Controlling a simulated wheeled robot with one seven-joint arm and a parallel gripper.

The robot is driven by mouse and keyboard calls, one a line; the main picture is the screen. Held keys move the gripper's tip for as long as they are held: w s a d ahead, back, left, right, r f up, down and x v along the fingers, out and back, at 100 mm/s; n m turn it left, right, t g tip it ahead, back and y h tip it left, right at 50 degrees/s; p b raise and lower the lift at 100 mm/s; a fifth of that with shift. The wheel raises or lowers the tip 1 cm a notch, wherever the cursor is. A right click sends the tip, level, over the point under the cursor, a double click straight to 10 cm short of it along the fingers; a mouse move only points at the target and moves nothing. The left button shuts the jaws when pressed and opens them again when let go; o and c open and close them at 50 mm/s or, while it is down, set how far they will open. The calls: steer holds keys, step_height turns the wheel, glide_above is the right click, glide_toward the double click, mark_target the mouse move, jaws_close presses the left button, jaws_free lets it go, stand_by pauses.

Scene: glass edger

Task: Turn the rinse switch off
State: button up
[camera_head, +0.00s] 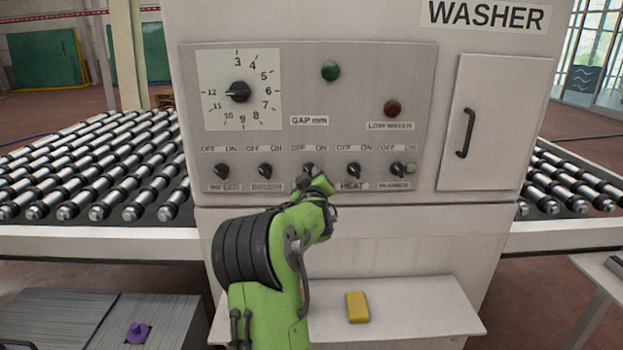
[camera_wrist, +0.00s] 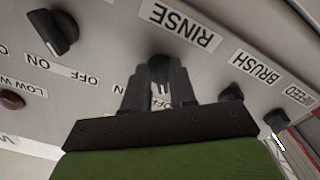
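The rinse switch is a small black rotary knob (camera_head: 308,169) in the middle of the row on the washer panel, with OFF and ON printed above it. In the wrist view the knob (camera_wrist: 159,68) sits below the upside-down RINSE label (camera_wrist: 178,22). My gripper (camera_wrist: 160,88) has one finger on each side of the knob, close against it, and looks shut on it. In the head view my gripper (camera_head: 318,184) covers the RINSE label and part of the knob. Which way the knob points is hard to tell.
The brush knob (camera_head: 265,171) and heat knob (camera_head: 353,170) flank the rinse knob closely. A gap dial (camera_head: 239,92), green lamp (camera_head: 331,71) and red lamp (camera_head: 392,108) sit above. A yellow block (camera_head: 357,307) lies on the ledge below. Roller conveyors (camera_head: 90,170) extend at both sides.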

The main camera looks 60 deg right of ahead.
steer(key=shift+o, duration=0.8)
steer(key=b+v, duration=0.1)
steer(key=v, duration=1.4)
steer(key=shift+a, duration=0.4)
steer(key=shift+s, duration=0.15)
